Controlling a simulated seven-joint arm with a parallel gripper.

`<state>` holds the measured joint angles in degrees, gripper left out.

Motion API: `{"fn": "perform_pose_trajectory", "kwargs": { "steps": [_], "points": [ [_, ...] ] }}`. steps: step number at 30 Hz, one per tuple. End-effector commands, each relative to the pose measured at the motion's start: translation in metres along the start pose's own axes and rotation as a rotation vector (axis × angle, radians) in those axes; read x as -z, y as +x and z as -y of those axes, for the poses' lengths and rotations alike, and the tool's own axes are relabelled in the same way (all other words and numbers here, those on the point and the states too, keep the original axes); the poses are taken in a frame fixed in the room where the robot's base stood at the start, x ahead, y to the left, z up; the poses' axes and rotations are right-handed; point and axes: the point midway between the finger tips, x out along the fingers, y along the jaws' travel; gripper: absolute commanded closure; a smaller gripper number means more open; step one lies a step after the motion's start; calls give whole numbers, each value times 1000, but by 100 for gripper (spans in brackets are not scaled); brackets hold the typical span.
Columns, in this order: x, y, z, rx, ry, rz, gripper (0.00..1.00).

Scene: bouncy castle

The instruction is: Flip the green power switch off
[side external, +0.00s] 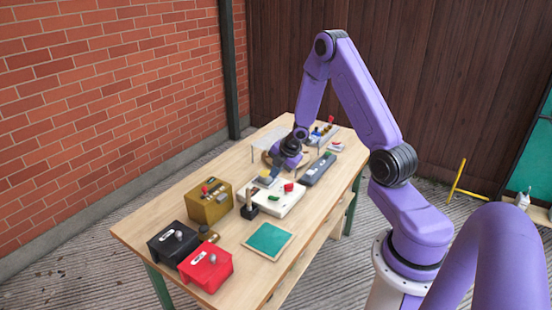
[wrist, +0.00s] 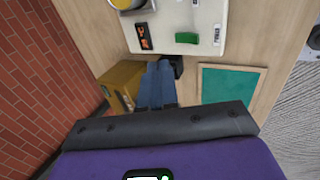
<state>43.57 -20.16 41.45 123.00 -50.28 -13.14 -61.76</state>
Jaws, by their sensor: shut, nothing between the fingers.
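The green power switch (wrist: 187,38) is a small green rocker on a white control box (wrist: 205,12). In the side external view the green switch (side external: 273,198) shows on the front part of the white box (side external: 290,206). My gripper (wrist: 159,66) is shut and empty, its blue-grey fingers together. In the wrist view the fingertips lie below and left of the switch, apart from it in the picture. In the side external view my gripper (side external: 268,175) hangs over the back of the white box; its exact height is unclear.
The white box also carries a red button (side external: 288,187) and an orange-marked black display (wrist: 144,37). A small black stand (side external: 249,207) and a yellow box (side external: 208,206) are close by. A teal mat (side external: 269,241), black box (side external: 173,243) and red box (side external: 206,268) sit nearer the front.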

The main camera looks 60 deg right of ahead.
Motion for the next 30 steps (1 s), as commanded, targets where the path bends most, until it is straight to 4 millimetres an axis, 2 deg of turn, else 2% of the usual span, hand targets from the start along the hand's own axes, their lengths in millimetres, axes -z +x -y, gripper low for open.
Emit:
{"fn": "perform_pose_trajectory", "kwargs": {
  "steps": [12, 30],
  "points": [
    [0, -28, -13, -1, -2, 2, 100],
    [0, -48, -23, 0, -1, 1, 100]
  ]
}}
